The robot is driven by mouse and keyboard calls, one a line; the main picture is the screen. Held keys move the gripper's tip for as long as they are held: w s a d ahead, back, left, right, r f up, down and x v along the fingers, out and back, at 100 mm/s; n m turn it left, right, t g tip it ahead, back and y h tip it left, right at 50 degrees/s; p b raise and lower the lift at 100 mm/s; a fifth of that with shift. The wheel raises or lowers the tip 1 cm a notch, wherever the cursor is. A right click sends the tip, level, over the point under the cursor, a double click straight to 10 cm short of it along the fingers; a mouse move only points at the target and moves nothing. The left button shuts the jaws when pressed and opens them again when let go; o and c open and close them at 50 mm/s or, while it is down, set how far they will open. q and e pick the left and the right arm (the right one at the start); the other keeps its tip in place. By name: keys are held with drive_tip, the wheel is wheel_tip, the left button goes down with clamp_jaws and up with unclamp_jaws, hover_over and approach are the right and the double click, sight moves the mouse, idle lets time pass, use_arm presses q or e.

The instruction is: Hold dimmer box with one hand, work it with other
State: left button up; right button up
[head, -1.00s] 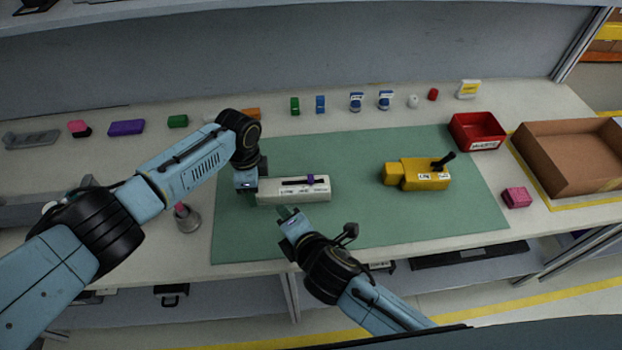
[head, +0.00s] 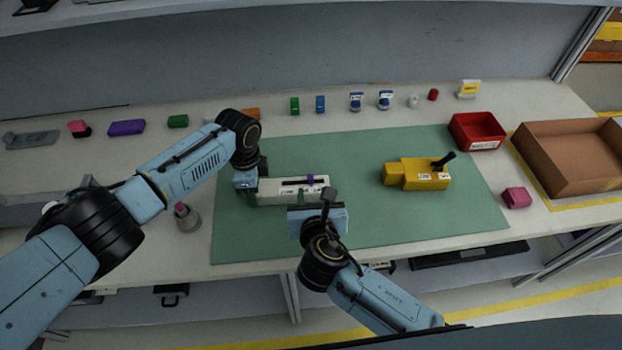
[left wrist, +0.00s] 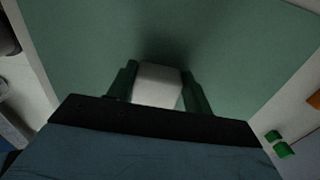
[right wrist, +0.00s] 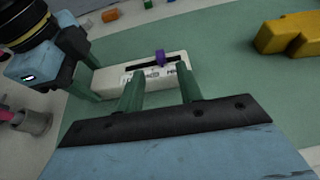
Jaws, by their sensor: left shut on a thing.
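The dimmer box (head: 272,190) is a long white box with a dark slot on top and a purple slider knob (head: 310,180) toward its right end. It rests on the green mat (head: 400,220). My left gripper (left wrist: 157,88) is shut on its left end, which shows white between the fingers in the left wrist view. My right gripper (right wrist: 160,92) is open, its two green fingers apart and pointing at the near side of the box. The purple knob (right wrist: 160,57) shows beyond and between these fingers. In the head view the right gripper partly hides the box's near right edge.
A yellow box with a black lever (head: 420,174) stands to the right on the mat. A red bin (head: 477,131), a pink block (head: 516,198) and a cardboard box (head: 570,157) lie further right. Several small items line the back. A grey cone-like holder (head: 188,218) stands left.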

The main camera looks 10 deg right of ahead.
sight(311, 178)
drive_tip(key=x, duration=0.7)
clamp_jaws()
drive_tip(key=shift+a, duration=0.15)
